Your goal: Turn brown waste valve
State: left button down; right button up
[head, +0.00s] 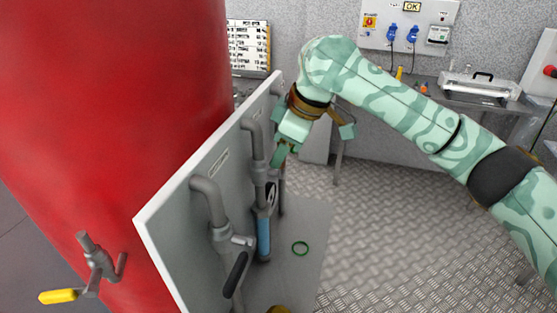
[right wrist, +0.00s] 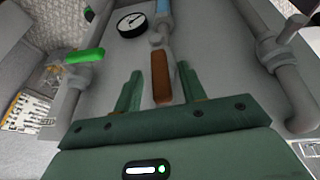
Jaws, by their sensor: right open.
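The brown valve handle (right wrist: 160,78) shows in the right wrist view, on a grey pipe of the panel. My right gripper (right wrist: 159,72) is open, with one green finger on each side of the handle. The handle's near end lies between the fingers; I cannot tell whether either finger touches it. In the head view, my right gripper (head: 281,155) is at the pipes on the pale panel (head: 185,235), and the brown handle is hidden there. My left gripper is not in view.
A green-handled valve (right wrist: 85,56) and a round gauge (right wrist: 131,23) are close by. Black-handled valve (head: 235,275) and blue tube (head: 263,236) are on the panel. The red tank (head: 110,110) with a yellow-handled valve (head: 60,296) stands left. Metal floor (head: 400,230) is open right.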

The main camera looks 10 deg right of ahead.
jog(key=shift+x, duration=1.2)
